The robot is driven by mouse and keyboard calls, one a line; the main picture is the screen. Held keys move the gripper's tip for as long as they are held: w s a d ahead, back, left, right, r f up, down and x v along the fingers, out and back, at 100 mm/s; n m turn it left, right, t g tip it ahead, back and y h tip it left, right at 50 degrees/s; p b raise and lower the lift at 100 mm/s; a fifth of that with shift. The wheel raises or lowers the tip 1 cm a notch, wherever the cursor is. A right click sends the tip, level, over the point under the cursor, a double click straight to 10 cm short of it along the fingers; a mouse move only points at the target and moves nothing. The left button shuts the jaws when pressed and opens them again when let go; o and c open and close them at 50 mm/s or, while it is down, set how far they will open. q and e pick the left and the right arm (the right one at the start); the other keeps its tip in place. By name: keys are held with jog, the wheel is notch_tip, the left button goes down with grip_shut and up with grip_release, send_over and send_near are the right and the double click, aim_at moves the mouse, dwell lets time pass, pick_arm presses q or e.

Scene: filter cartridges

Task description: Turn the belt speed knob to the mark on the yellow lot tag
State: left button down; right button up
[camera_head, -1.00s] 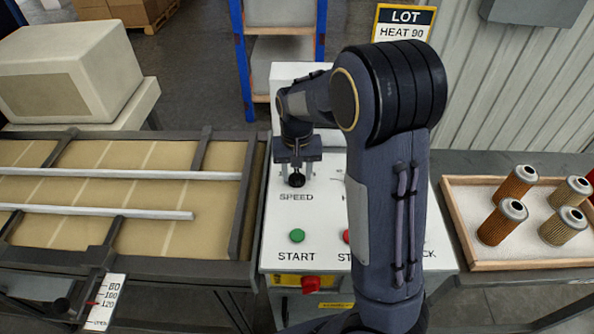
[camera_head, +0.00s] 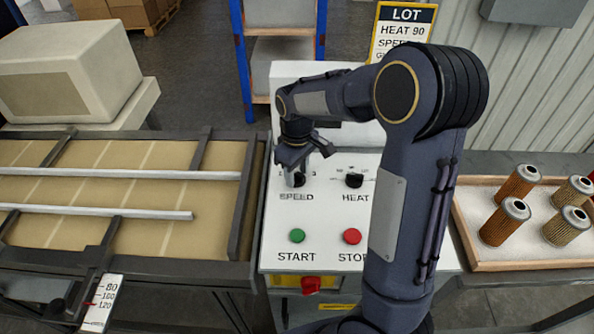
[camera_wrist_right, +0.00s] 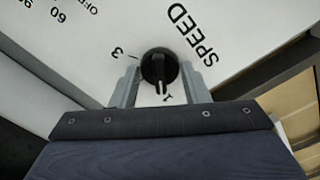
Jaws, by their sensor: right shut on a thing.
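The black belt speed knob (camera_head: 298,181) is on the white control panel, above the SPEED label, and is partly covered by my right gripper (camera_head: 295,172). In the right wrist view the speed knob (camera_wrist_right: 158,66) sits between the fingers of my right gripper (camera_wrist_right: 159,76), which is shut on it. The yellow-edged lot tag (camera_head: 404,28) reads LOT, HEAT 90 and SPEED; my arm hides the speed value and lower lines. My left gripper is not in view.
The HEAT knob (camera_head: 354,180) is just right of the speed knob. Below are a green START button (camera_head: 297,236), a red STOP button (camera_head: 352,236) and a red switch (camera_head: 310,285). A conveyor (camera_head: 130,235) lies left; a tray (camera_head: 470,245) with several filter cartridges is right.

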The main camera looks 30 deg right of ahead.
aim_at(297, 174)
jog(key=shift+n, duration=0.6)
jog(key=o, duration=1)
notch_tip(297, 174, up, 8)
jog(key=shift+f, duration=0.1)
dwell(0.3)
